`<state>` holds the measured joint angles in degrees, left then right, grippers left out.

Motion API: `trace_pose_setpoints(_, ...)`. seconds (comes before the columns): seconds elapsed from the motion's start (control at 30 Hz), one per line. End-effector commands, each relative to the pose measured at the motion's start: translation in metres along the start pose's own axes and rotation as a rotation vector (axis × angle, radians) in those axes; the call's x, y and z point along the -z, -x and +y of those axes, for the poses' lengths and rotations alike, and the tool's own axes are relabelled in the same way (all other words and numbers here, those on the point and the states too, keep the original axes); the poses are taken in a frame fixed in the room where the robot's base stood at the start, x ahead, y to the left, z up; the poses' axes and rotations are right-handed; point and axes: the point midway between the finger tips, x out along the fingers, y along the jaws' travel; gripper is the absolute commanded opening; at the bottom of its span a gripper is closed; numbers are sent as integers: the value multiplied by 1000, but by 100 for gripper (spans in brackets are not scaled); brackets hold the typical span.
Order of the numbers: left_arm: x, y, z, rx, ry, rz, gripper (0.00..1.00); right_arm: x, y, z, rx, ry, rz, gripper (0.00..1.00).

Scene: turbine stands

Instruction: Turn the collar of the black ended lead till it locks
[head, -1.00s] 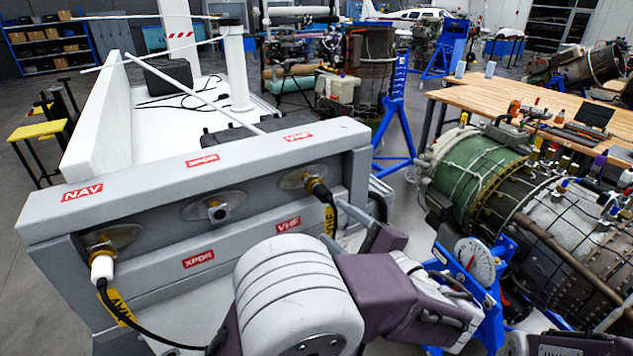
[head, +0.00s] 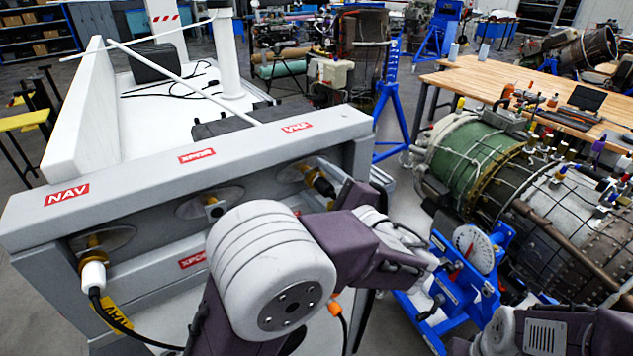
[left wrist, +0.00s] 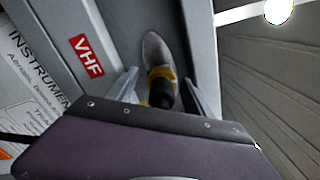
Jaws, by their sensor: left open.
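The black ended lead (head: 322,186) sits at the brass fitting (head: 306,172) under the upper VHF label (head: 296,127). In the left wrist view its black end (left wrist: 162,94) meets the yellowish fitting (left wrist: 160,73). My left gripper (head: 347,190) is open at this lead. In the left wrist view its fingers (left wrist: 158,86) stand on either side of the black end, with gaps visible. I cannot tell whether the collar is locked. My forearm hides most of the lead's cable. My right gripper is not visible; only part of that arm shows at the lower right.
A white ended lead (head: 94,274) is at the NAV fitting (head: 96,243) on the left. The XPDR socket (head: 213,210) in the middle is bare. A blue stand (head: 470,290) and a turbine engine (head: 530,190) are to the right.

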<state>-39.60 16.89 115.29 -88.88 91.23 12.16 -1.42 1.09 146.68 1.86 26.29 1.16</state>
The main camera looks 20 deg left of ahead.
Motion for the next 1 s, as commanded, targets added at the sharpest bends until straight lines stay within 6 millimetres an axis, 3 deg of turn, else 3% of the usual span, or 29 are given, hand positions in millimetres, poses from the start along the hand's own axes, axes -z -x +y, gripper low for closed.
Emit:
trace_pose_setpoints(0.77,0,-6,1,1,1,0,60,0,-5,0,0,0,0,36)
trace_pose_setpoints(0.97,0,-6,1,0,0,0,4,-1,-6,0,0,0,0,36)
trace_pose_setpoints(1.0,0,-6,2,-1,-1,0,50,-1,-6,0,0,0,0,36)
